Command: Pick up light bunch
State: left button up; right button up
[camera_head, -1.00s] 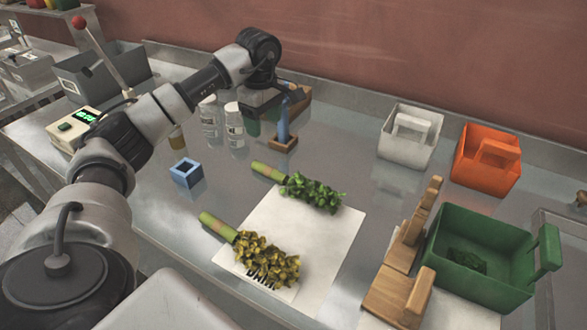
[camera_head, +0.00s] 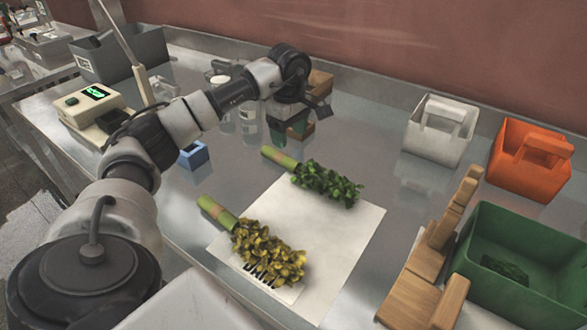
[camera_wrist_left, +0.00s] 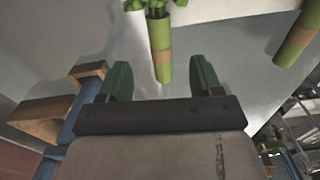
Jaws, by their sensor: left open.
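Two leafy bunches with pale green stems lie on a white sheet (camera_head: 345,235). The bright green bunch (camera_head: 328,183) is farther back. The yellow-olive bunch (camera_head: 268,255) is nearer, beside a partly covered printed label. My left gripper (camera_head: 299,127) is open and empty, behind the green bunch's stem end. In the left wrist view, the green bunch's stem (camera_wrist_left: 160,45) shows between the tips of the open left gripper (camera_wrist_left: 160,65); I cannot tell how far beyond them it lies. The yellow-olive bunch's stem (camera_wrist_left: 297,35) is at the right there. My right gripper is not in view.
A wooden stand with a blue post (camera_wrist_left: 70,125) is close to the left gripper. A blue square holder (camera_head: 193,156) is left of the bunches. White (camera_head: 440,145), orange (camera_head: 515,170) and green (camera_head: 560,265) bins and a wooden rack (camera_head: 440,225) stand at right.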

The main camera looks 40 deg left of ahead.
aim_at(289, 158)
pick_arm(q)
notch_tip(289, 158, down, 3)
jog(key=shift+f, duration=0.2)
jog(key=shift+a+f+p, duration=0.2)
jog(key=shift+f+p, duration=0.55)
jog(key=shift+f, duration=1.95)
jog(key=c, duration=1)
jog(key=shift+c, duration=0.2)
jog(key=shift+r, duration=0.1)
jog(key=shift+w+r, duration=0.1)
jog(key=shift+r, duration=0.45)
notch_tip(289, 158, up, 3)
jog(key=shift+f+b, duration=0.2)
jog(key=shift+b, duration=0.3)
jog(key=d+r+b, duration=0.1)
jog(key=d+r, duration=0.6)
jog(key=d, duration=0.4)
jog(key=shift+w+d+r, duration=0.15)
jog(key=shift+w+d, duration=0.2)
